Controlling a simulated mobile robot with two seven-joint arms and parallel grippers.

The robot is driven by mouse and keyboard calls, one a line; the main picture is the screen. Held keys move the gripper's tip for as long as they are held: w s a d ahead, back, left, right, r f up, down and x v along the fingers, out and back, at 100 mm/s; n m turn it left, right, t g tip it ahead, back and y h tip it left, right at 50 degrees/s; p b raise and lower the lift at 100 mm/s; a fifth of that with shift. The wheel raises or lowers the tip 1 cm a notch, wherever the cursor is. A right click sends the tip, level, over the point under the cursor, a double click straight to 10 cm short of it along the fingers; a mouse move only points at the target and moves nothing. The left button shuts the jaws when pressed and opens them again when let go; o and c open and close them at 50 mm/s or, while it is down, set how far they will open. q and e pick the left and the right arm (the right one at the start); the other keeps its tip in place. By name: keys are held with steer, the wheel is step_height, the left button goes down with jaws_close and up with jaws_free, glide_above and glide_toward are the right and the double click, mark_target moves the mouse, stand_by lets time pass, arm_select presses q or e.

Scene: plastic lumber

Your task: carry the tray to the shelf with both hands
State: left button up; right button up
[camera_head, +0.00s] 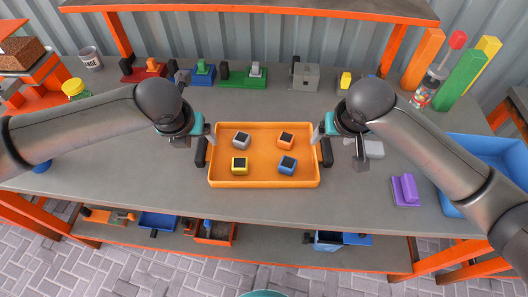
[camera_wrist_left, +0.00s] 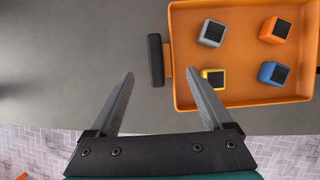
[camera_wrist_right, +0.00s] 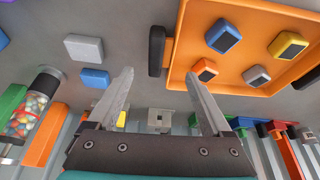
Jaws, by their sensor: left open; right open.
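The orange tray (camera_head: 263,178) lies flat on the grey workbench (camera_head: 345,215). It holds a grey block (camera_head: 242,141), an orange block (camera_head: 286,140), a yellow block (camera_head: 240,165) and a blue block (camera_head: 288,165), each with a dark top. It has a black left handle (camera_head: 202,152) and a black right handle (camera_head: 326,152). My left gripper (camera_wrist_left: 165,78) is open and empty near the left handle (camera_wrist_left: 155,60). My right gripper (camera_wrist_right: 157,72) is open and empty near the right handle (camera_wrist_right: 156,50). An orange-edged shelf (camera_head: 250,10) runs above the back of the bench.
Small coloured fixtures, including a green one (camera_head: 243,76), line the back. A blue bin (camera_head: 490,150), a purple piece (camera_head: 405,190) and a gumball jar (camera_head: 428,85) stand at the right. A lower shelf (camera_head: 270,255) holds bins. The bench in front of the tray is clear.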

mark_target(201, 146)
arm_select(q)
steer(key=x, duration=0.8)
arm_select(e)
steer(key=x, duration=0.8)
arm_select(q)
steer(key=shift+a, duration=0.1)
jaws_close()
arm_select(e)
steer(key=shift+d, duration=0.1)
jaws_close()
arm_select(q)
steer(key=shift+w+a, duration=0.1)
steer(key=shift+a, duration=0.05)
arm_select(e)
steer(key=shift+w+d, duration=0.1)
